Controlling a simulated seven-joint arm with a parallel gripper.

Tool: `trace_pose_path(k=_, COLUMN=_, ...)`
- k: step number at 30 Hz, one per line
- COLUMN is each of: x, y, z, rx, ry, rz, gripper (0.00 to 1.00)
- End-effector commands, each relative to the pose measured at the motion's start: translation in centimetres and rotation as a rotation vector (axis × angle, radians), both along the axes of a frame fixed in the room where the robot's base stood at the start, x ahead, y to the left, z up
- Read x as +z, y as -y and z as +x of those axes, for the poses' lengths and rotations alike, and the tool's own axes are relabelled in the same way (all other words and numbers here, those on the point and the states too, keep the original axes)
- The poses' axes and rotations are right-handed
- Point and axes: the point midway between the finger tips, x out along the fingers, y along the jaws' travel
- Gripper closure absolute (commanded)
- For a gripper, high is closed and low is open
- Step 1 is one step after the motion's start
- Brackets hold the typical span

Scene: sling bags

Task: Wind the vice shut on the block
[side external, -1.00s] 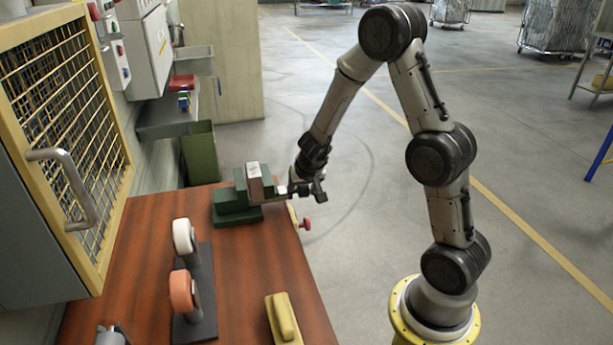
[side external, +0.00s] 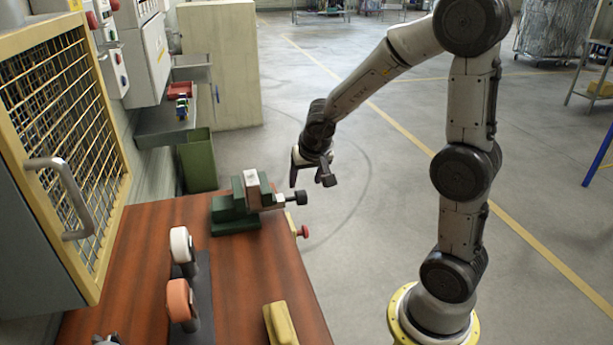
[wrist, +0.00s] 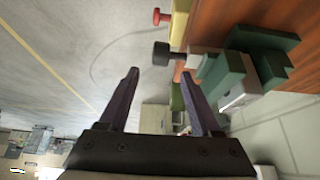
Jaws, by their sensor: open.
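The green vice (side external: 233,209) stands at the far end of the brown bench, and it also shows in the wrist view (wrist: 265,60). A pale grey block (side external: 252,185) stands upright between its jaws; I cannot tell if both jaws touch it. The vice's spindle ends in a dark knob (side external: 301,198) over the bench's right edge, also in the wrist view (wrist: 162,54). My gripper (side external: 311,186) is open and empty, above and slightly right of the knob and apart from it. In the wrist view, nothing is between my fingers (wrist: 158,88).
A red button on a yellow mount (side external: 303,231) sits at the bench edge below the knob. A white wheel (side external: 181,245) and an orange wheel (side external: 181,300) stand on a dark base. A yellow block (side external: 280,324) lies nearer.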

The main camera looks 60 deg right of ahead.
Motion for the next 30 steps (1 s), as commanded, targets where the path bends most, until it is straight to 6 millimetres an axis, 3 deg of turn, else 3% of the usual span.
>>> trace_pose_path(k=14, x=0.9, y=-0.4, z=-0.4, rx=0.0, ry=-0.001, rz=0.002, gripper=0.35)
trace_pose_path(k=19, x=1.0, y=-0.6, z=0.2, rx=-0.072, ry=0.055, rz=0.041, gripper=0.35)
trace_pose_path(k=22, x=2.1, y=-0.8, z=2.3, rx=-0.121, ry=0.181, rz=0.08, gripper=0.35)
trace_pose_path(k=25, x=4.6, y=-1.4, z=6.2, rx=-0.114, ry=0.355, rz=0.134, gripper=0.35)
trace_pose_path(k=30, x=8.9, y=-4.4, z=11.9, rx=-0.012, ry=0.577, rz=0.293, gripper=0.35)
